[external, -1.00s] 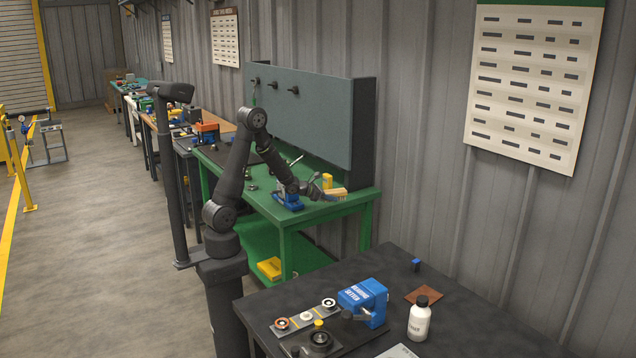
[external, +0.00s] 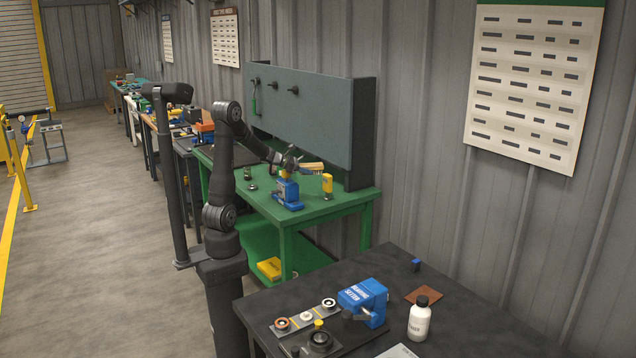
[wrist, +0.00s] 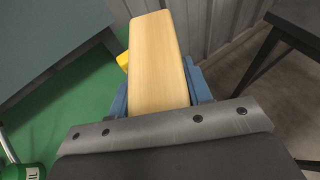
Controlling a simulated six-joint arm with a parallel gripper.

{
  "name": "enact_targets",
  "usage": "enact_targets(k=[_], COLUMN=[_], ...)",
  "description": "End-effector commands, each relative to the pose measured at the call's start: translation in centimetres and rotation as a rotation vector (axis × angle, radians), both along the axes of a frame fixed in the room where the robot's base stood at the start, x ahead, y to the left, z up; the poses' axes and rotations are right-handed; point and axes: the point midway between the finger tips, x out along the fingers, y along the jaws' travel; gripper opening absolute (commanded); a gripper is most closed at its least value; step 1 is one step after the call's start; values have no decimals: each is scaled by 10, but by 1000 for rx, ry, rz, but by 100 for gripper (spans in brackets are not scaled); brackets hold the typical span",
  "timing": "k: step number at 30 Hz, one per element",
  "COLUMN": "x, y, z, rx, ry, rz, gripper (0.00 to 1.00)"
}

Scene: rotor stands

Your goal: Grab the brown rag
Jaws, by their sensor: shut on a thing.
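The brown rag (external: 424,295) lies flat on the dark table at the lower right of the external view, behind the white bottle. My gripper (external: 294,164) is above the green bench, far from the rag. It is shut on a wooden-backed brush (external: 313,168) and holds it raised off the bench top. In the wrist view the brush's pale wooden back (wrist: 158,62) sits between my blue finger pads. The rag does not show in the wrist view.
The dark table (external: 470,335) carries a white bottle (external: 419,318), a blue bearing-setter press (external: 363,300), a small blue block (external: 416,265) and a rotor fixture. The green bench (external: 335,205) holds a blue device (external: 287,193) and a yellow bottle (external: 327,184). A grey panel (external: 320,115) stands behind it.

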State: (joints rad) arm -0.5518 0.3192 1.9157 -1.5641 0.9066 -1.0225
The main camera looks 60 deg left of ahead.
Motion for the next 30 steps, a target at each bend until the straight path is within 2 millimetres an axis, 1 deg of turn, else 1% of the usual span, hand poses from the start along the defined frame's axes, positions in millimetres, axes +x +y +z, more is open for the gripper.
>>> enact_targets(k=[1,6,8,11,12,14,17,20,21,23,24,29,30], x=[-7,-29,-36,-40,-37,-29,-13,5,12,22,28,49,53], y=[11,33,42,66,78,95,124,158,174,198,214,283,300], z=[8,28,35,44,47,48,48,46,45,43,41,31,28], rx=[2,3,2,2,2,0,0,0,0,0,0,1,0], ry=[-3,-1,-1,-1,-1,0,0,0,0,0,0,0,-1], rz=[-8,-55,-70,-86,-86,-76,-47,-9,10,39,58,148,173], gripper=[17,17,17,17,17,17,17,17,17,17,17,17,17])
